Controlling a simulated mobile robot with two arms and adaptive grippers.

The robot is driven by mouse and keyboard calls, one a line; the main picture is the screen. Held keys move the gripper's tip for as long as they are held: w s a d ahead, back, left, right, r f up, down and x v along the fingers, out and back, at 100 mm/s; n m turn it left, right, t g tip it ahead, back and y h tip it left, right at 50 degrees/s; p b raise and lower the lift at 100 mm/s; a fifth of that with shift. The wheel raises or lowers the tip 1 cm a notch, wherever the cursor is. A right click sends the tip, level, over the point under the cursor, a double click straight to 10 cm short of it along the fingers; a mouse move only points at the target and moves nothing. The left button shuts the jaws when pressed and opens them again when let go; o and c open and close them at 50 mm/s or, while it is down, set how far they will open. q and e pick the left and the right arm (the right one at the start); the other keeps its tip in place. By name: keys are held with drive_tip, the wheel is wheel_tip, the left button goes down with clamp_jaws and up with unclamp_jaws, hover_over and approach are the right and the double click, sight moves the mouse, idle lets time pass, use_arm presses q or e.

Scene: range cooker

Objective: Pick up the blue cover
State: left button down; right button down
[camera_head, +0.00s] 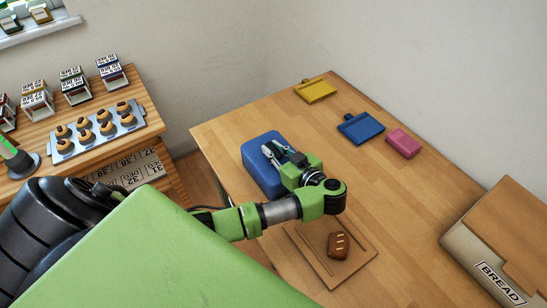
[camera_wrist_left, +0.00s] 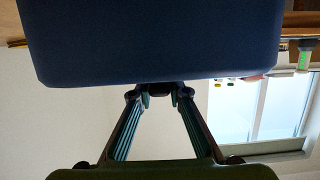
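The blue cover (camera_head: 256,176) is a rounded box shape near the left edge of the wooden table. My left gripper (camera_head: 277,152) is over its top, coming from the right. In the left wrist view the cover (camera_wrist_left: 160,45) fills the top of the picture. There the left gripper's fingers (camera_wrist_left: 160,97) slant inward, and their tips close on a small dark handle at the cover's edge. Whether the cover touches the table cannot be told. The gripper and forearm hide part of it. My right gripper is not in view.
A brown loaf (camera_head: 338,245) lies on a wooden board (camera_head: 303,240) in front. A yellow board (camera_head: 316,90), a blue board (camera_head: 360,128) and a pink block (camera_head: 403,143) lie at the back. A bread box (camera_head: 488,250) stands at right. The table centre is clear.

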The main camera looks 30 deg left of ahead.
use_arm(q)
drive_tip(key=shift+r, duration=0.1)
idle(0.3)
drive_tip(key=shift+r, duration=0.2)
wheel_tip(320, 180, up, 2)
drive_tip(key=shift+r, duration=0.1)
drive_tip(key=s+d+r, duration=0.5)
drive_tip(key=s+r, duration=0.5)
drive_tip(key=s, duration=0.3)
